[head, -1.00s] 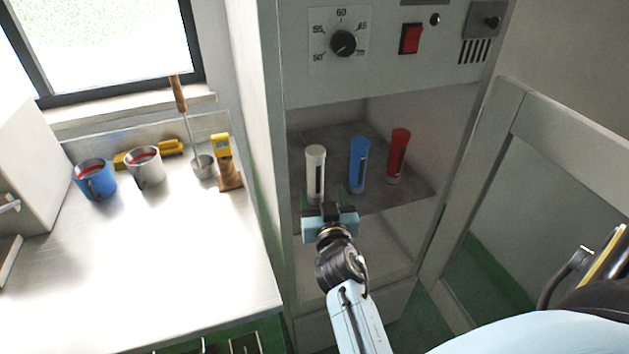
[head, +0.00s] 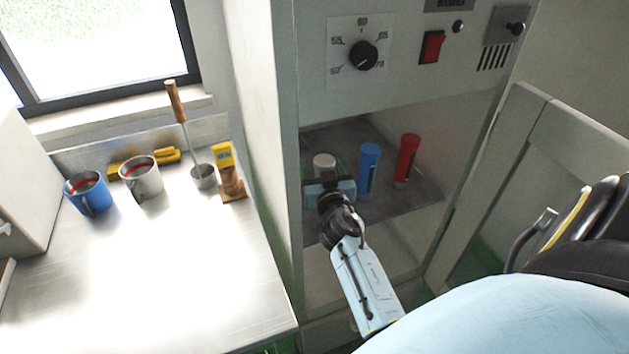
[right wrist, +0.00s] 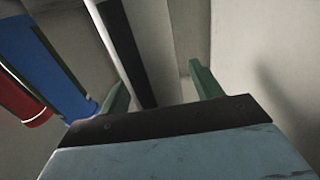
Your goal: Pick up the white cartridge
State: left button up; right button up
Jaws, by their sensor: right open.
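The white cartridge (head: 324,160) stands upright on the shelf inside the grey cabinet, left of the blue cartridge (head: 368,168) and the red cartridge (head: 407,158). Its lower part is hidden behind my right gripper (head: 327,183). In the right wrist view my right gripper (right wrist: 160,84) is open, with its two green fingers apart. There the white cartridge (right wrist: 155,40), with a dark stripe, shows between the fingers; I cannot tell whether either finger touches it. My left gripper is not in view.
The cabinet shelf (head: 395,205) is open at the front, with side walls close by. A control dial (head: 362,56) and red switch (head: 431,47) sit above. At left, a metal bench (head: 150,270) holds a blue mug (head: 88,193), a grey mug (head: 141,180) and a ladle (head: 203,177).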

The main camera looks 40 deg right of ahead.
jog(key=shift+s, duration=0.1)
jog(key=shift+c, duration=0.8)
jog(key=shift+r, duration=0.1)
jog(key=c, duration=1)
jog(key=shift+c, duration=0.2)
